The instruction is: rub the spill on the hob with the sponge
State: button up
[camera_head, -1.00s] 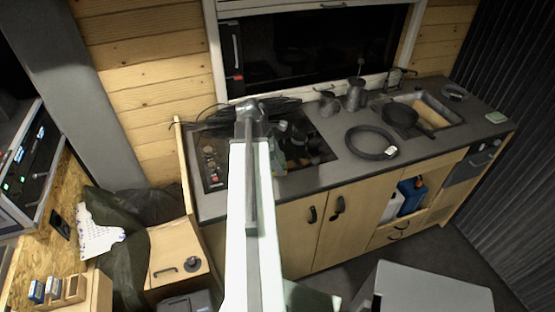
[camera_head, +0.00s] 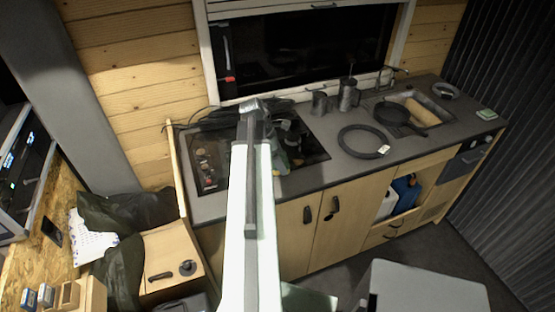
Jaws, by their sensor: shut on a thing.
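The black hob (camera_head: 212,178) is set in the left part of the grey counter. Its left side shows several small round marks or knobs; I cannot make out the spill for certain. My pale arm rises from the bottom of the picture and crosses the hob's middle, hiding part of it. My gripper (camera_head: 288,150) is low over the hob's right half, just right of the arm, dark and partly hidden. It is shut on the sponge, which is mostly hidden there; I cannot tell whether it touches the hob.
A black ring-shaped coil (camera_head: 364,154) lies right of the hob. Metal mugs (camera_head: 348,96) stand behind it, and a dark pan (camera_head: 393,112) sits at the sink. A pale green block (camera_head: 487,114) lies at the counter's right end. Dark cables (camera_head: 222,118) lie behind the hob.

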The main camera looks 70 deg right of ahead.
aim_at(300, 161)
jog(key=shift+s+d+f, duration=0.1)
jog(key=shift+s+d, duration=0.7)
jog(key=shift+s, duration=0.15)
jog(key=shift+s+d, duration=1.35)
jog(key=shift+s, duration=0.3)
jog(key=shift+s+d, duration=0.1)
